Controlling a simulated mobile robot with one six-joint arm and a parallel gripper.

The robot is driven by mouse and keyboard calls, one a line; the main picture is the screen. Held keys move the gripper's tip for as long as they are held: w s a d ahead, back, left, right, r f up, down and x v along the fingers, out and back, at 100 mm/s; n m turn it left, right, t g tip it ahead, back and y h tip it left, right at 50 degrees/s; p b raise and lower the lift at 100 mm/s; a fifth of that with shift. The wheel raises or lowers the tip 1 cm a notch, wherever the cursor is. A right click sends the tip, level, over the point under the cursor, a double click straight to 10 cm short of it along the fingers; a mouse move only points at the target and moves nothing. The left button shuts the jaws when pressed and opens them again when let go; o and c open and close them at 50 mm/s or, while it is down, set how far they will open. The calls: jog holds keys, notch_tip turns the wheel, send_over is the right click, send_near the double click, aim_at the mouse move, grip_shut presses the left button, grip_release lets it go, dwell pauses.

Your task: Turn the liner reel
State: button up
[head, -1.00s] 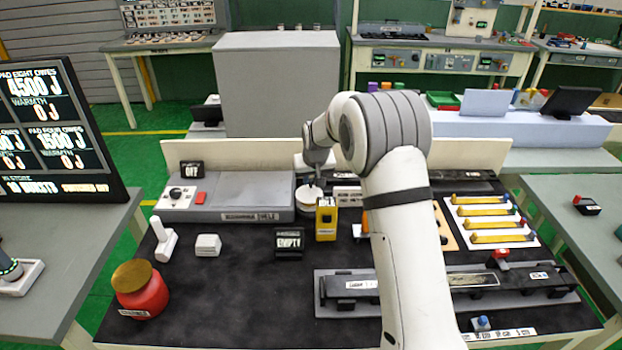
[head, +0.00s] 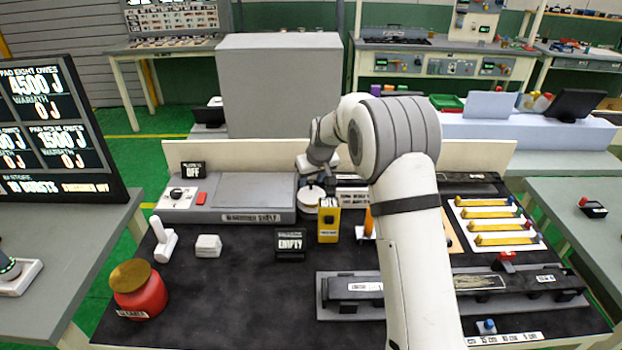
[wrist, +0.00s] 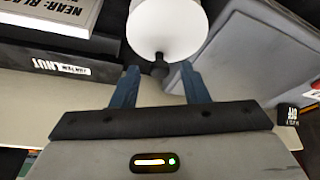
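The liner reel appears to be the white round drum (head: 309,198) at the back middle of the dark bench. In the wrist view a white cylinder (wrist: 168,28) with a small dark knob at its end fills the top middle. My gripper (wrist: 160,78) has its two blue fingers spread apart, one on each side of the knob. I see gaps between the knob and both fingers, and nothing is held. In the head view my gripper (head: 314,180) is just above and behind the drum; its fingers are too small to make out.
A grey shelf unit (head: 255,190) stands close left of the drum, and a yellow box (head: 328,224) stands in front right. A black "EMPTY" sign (head: 290,244) is nearer. A red jar (head: 138,289) is at front left. Yellow bars (head: 493,224) lie at right.

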aim_at(317, 196)
jog(key=shift+r, duration=0.1)
jog(key=b+v, duration=0.1)
jog(key=v, duration=0.6)
jog(key=shift+r, duration=0.3)
jog(key=shift+s, duration=0.1)
